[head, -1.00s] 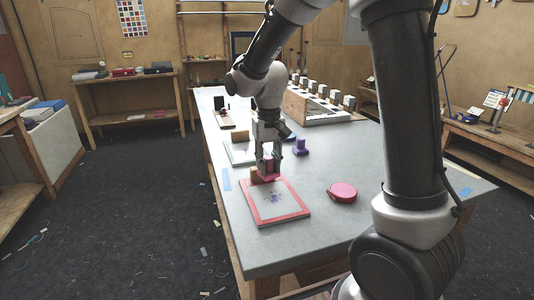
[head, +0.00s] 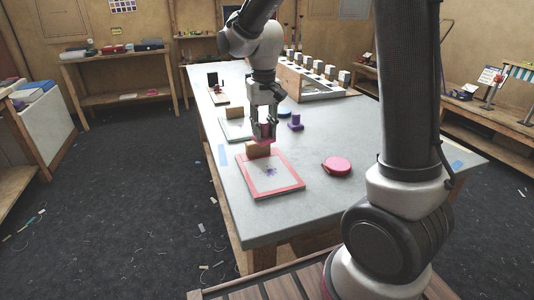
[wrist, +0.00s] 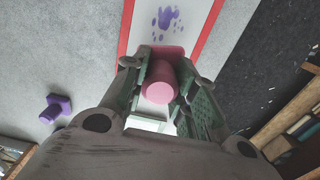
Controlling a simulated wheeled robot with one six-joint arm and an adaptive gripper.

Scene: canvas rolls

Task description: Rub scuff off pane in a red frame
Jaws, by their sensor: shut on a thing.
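The red-framed pane (head: 299,187) lies flat on the near end of the grey table. A purple scuff (head: 270,171) marks its middle; the wrist view shows it as several blotches (wrist: 165,18). My gripper (head: 264,134) is shut on the handle of a pink rubbing pad (wrist: 160,84), its red base showing below the fingers (head: 262,139). The pad is held above the far edge of the pane, apart from the scuff. A wooden block (head: 258,150) stands at that far edge, just below the pad in the head view.
A pink-red round case (head: 337,166) lies right of the pane. A purple handled pad (head: 296,123) and a blue round thing (head: 284,112) stand farther back. A green-edged pane (head: 232,133) lies behind left. A wooden rack (head: 312,88) occupies the far right.

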